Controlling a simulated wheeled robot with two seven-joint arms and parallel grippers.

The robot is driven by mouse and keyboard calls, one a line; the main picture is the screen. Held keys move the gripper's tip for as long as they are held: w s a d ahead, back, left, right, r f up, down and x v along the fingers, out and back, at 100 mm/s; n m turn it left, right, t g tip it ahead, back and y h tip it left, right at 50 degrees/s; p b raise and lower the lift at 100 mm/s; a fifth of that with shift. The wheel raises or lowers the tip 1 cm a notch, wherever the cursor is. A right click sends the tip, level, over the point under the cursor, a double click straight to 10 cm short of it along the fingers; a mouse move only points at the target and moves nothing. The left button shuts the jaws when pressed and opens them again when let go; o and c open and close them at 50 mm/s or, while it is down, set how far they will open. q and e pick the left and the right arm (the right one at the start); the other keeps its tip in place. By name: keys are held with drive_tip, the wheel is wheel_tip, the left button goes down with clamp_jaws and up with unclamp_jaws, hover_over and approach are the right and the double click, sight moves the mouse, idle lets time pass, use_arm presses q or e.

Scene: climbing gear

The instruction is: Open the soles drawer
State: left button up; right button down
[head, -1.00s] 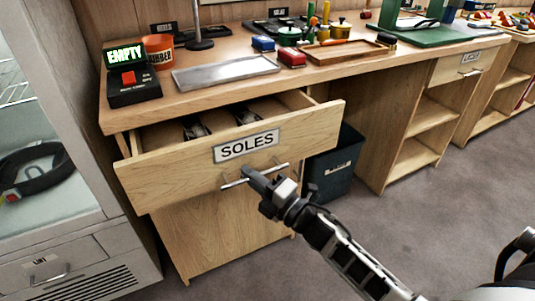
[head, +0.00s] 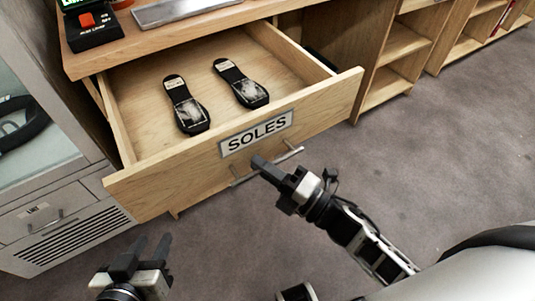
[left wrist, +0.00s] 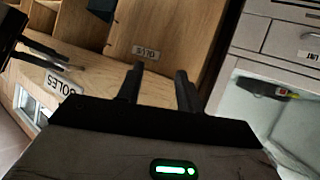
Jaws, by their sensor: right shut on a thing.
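The soles drawer (head: 185,185) is pulled well out of the workbench, its label "SOLES" on the front. Two dark soles, one on the left (head: 187,104) and one on the right (head: 241,83), lie flat inside. My right gripper (head: 262,168) is shut on the drawer's bar handle (head: 287,154), below the label. My left gripper (head: 146,254) is open and empty, low in front of the drawer's left part. In the left wrist view its two fingers (left wrist: 158,88) stand apart, with the label (left wrist: 62,86) at left.
A black box with a red button (head: 93,25) and a metal tray (head: 180,8) are on the benchtop. A glass-fronted cabinet (head: 30,150) stands close at the left. Open shelves (head: 395,45) are at the back right. The grey carpet (head: 440,140) at right is clear.

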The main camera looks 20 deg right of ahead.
use_arm(q)
drive_tip(key=shift+s, duration=0.1)
use_arm(e)
drive_tip(key=shift+s, duration=0.1)
use_arm(q)
drive_tip(key=shift+f, duration=0.1)
use_arm(e)
drive_tip(key=c, duration=1.5)
unclamp_jaws()
use_arm(q)
drive_tip(key=shift+s+f+b, duration=0.1)
drive_tip(key=shift+f+b, duration=0.05)
drive_tip(key=shift+b, duration=0.4)
use_arm(e)
drive_tip(key=v, duration=1.6)
use_arm(q)
drive_tip(key=shift+f, duration=0.1)
